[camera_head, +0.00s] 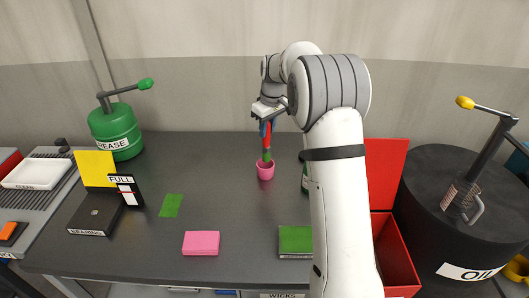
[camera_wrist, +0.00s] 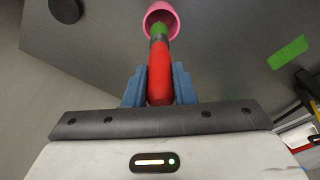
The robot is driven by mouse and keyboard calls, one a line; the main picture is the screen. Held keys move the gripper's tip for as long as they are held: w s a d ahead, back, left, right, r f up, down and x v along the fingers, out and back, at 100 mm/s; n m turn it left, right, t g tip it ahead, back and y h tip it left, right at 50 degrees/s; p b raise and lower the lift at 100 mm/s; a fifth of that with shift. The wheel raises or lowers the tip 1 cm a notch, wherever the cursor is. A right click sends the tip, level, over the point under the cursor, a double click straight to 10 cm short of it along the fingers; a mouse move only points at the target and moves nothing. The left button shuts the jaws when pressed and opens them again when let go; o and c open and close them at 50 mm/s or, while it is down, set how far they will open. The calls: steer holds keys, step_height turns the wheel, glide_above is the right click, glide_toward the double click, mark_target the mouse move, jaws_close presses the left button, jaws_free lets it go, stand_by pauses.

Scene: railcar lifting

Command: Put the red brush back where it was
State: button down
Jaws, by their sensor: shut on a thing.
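The red brush (camera_head: 267,136) is upright in my gripper (camera_head: 265,128), which is shut on its red handle above the table. In the wrist view the brush's red handle (camera_wrist: 160,72) runs between the blue fingers of my gripper (camera_wrist: 160,84), with a dark band and a green part beyond it. The green end points down at the mouth of a small pink cup (camera_head: 265,173) on the table. The cup also shows in the wrist view (camera_wrist: 150,14).
A pink block (camera_head: 201,243), a green-topped block (camera_head: 295,240) and a green patch (camera_head: 171,205) lie nearer the front. The grease can (camera_head: 116,131) stands left, a red box (camera_head: 396,256) and oil drum (camera_head: 450,225) right.

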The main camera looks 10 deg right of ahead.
mark_target(266, 147)
steer(key=shift+s+a+f+p, duration=0.1)
steer(key=shift+f+p, duration=0.15)
steer(key=shift+f, duration=1.35)
steer(key=shift+a+f+p, duration=0.1)
steer(key=shift+f+p, duration=0.1)
steer(key=shift+f, duration=1.5)
steer(key=c, duration=1.2)
jaws_free()
step_height(266, 147, up, 12)
steer(key=s+d+b, duration=0.1)
steer(key=s+b, duration=0.1)
steer(key=s+a+r+m+t, duration=0.1)
steer(key=s+r+m, duration=0.3)
steer(key=s, duration=1.2)
steer(key=s+f+m, duration=0.1)
steer(key=s+f, duration=0.1)
steer(key=s, duration=0.8)
steer(key=s+f+m, duration=0.1)
steer(key=s+f, duration=0.1)
steer(key=s, duration=0.9)
steer(key=shift+f+m+t+h, duration=0.3)
steer(key=shift+m+t+h, duration=0.1)
